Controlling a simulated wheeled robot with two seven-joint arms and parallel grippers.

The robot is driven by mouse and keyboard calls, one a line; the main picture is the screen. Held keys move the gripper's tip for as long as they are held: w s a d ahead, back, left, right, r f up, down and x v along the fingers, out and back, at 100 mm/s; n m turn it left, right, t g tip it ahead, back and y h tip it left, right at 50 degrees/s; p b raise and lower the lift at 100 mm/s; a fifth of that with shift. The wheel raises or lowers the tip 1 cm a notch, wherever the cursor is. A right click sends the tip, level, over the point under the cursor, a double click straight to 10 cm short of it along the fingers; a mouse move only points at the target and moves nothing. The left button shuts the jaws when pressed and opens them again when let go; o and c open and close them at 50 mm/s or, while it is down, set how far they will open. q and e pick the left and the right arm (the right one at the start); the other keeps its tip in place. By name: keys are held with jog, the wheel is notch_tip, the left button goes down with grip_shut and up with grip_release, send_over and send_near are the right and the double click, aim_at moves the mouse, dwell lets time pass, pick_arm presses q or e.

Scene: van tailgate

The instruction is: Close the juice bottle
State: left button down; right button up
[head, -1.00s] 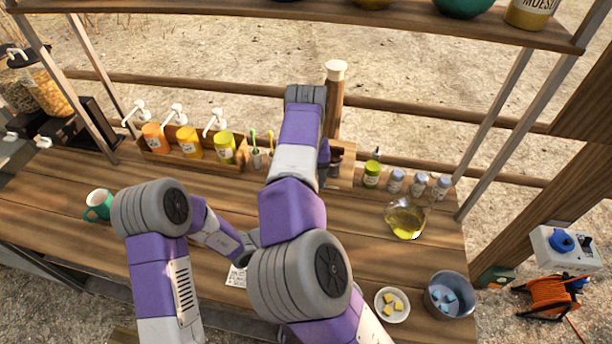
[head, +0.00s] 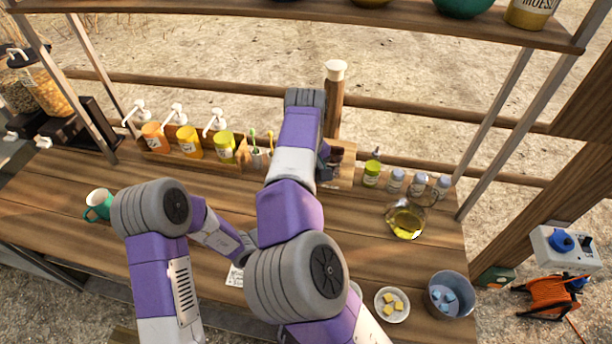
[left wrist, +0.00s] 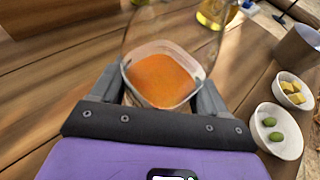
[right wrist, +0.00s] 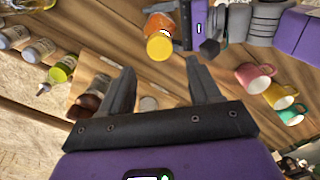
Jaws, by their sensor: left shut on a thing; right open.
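The juice bottle (left wrist: 160,80) is clear with orange contents. In the left wrist view it stands between the fingers of my left gripper (left wrist: 155,95), which is shut on it. In the right wrist view its orange side (right wrist: 160,22) shows, with a round yellow end facing the camera; I cannot tell whether that is a cap. My right gripper (right wrist: 160,72) is open and empty, above a wooden rack with dark jars (right wrist: 88,102) and a small whitish disc (right wrist: 148,103). In the head view my right arm hides the bottle and my left gripper.
Pump bottles (head: 188,142) stand at the back left. Small jars (head: 395,181) and an oil flask (head: 405,222) stand right of the rack (head: 345,178). A bowl of yellow cubes (head: 392,304) and a grey pot (head: 450,294) are at the front right. A green mug (head: 98,205) is at left.

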notch_tip(320, 180, down, 7)
jog(key=shift+r, duration=0.1)
dwell(0.4)
jog(key=c, duration=0.9)
jog(key=o, duration=1)
jog(key=shift+r, duration=2.25)
jog(key=shift+c, duration=0.5)
